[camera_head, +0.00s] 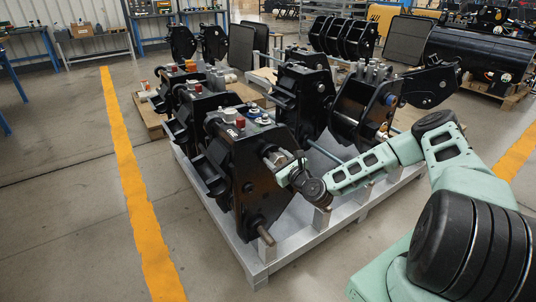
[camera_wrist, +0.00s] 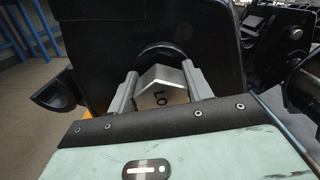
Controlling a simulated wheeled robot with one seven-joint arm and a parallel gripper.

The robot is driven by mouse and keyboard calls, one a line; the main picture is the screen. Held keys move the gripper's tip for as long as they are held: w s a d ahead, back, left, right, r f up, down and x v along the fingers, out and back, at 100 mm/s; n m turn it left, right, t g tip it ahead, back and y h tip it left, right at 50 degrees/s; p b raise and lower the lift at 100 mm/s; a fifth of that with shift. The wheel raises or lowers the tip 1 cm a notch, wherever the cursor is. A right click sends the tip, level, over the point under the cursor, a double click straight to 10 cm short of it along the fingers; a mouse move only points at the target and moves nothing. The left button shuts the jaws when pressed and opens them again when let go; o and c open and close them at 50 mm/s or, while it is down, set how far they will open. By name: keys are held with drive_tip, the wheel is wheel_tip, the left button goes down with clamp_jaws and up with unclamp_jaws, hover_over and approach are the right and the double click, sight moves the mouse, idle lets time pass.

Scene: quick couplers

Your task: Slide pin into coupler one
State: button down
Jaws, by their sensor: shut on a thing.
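The nearest black coupler (camera_head: 237,175) stands upright at the front of a grey metal pallet frame. My gripper (camera_head: 277,158) is at this coupler's right side plate. In the wrist view my gripper (camera_wrist: 160,84) is shut on the pin (camera_wrist: 160,95), with one grey finger on each side.
More black couplers (camera_head: 300,90) stand close behind and to the right on the pallet frame (camera_head: 287,259). A yellow floor line (camera_head: 135,200) runs along clear floor at left.

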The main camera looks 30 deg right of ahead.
drive_tip(key=shift+w+r, duration=0.1)
drive_tip(key=shift+r, duration=0.05)
drive_tip(key=shift+w, duration=0.3)
drive_tip(key=c, duration=0.5)
unclamp_jaws()
drive_tip(key=shift+f, duration=0.25)
drive_tip(key=s, duration=1.7)
drive_tip(key=shift+s+d+r, duration=0.15)
drive_tip(key=shift+s+d, duration=0.05)
drive_tip(key=shift+d, duration=0.1)
